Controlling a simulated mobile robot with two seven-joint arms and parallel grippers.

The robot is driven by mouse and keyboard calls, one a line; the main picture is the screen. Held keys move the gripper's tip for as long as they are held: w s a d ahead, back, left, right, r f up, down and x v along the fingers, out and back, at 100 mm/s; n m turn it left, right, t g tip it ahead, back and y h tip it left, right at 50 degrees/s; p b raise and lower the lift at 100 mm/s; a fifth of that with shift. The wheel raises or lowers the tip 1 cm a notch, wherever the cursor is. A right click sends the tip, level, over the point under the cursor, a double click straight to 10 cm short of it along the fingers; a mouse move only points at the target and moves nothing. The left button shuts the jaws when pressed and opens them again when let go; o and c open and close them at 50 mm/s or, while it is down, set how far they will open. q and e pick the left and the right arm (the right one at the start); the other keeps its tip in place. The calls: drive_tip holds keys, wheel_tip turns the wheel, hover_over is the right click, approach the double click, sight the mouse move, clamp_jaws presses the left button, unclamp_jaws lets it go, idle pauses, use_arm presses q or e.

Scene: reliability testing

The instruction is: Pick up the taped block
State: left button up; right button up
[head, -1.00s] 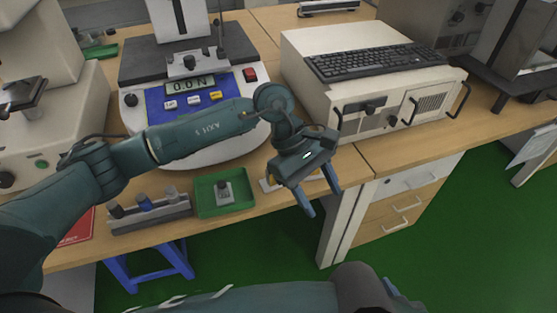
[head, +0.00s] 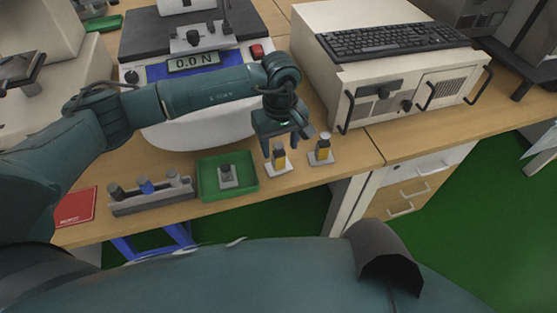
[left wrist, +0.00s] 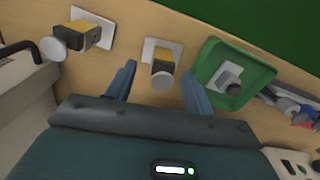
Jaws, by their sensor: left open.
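Two grey blocks wrapped in yellow tape stand upright on small white plates near the table's front edge. The left one (head: 279,158) is right below my left gripper (head: 286,142); the right one (head: 322,150) stands just beside it. My left gripper is open and points down. In the left wrist view, the nearer taped block (left wrist: 162,67) shows between the open fingertips (left wrist: 158,70), with a gap on both sides. The other taped block (left wrist: 86,36) is outside the fingers, at upper left. My right gripper is not in view.
A green tray (head: 207,194) left of the blocks holds a grey piece on a white plate. Further left are a grey rack (head: 150,203) and a red booklet (head: 76,207). A force tester reading 0.0 N (head: 195,63) and a beige case with keyboard (head: 392,38) stand behind.

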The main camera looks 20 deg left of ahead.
sight(279, 155)
use_arm(q)
wheel_tip(279, 155, down, 4)
drive_tip(key=shift+s+a+f+p, duration=0.1)
drive_tip(key=shift+a+f+p, duration=0.05)
drive_tip(key=shift+f+p, duration=0.15)
drive_tip(key=shift+r, duration=0.1)
drive_tip(key=shift+c, duration=0.2)
clamp_jaws()
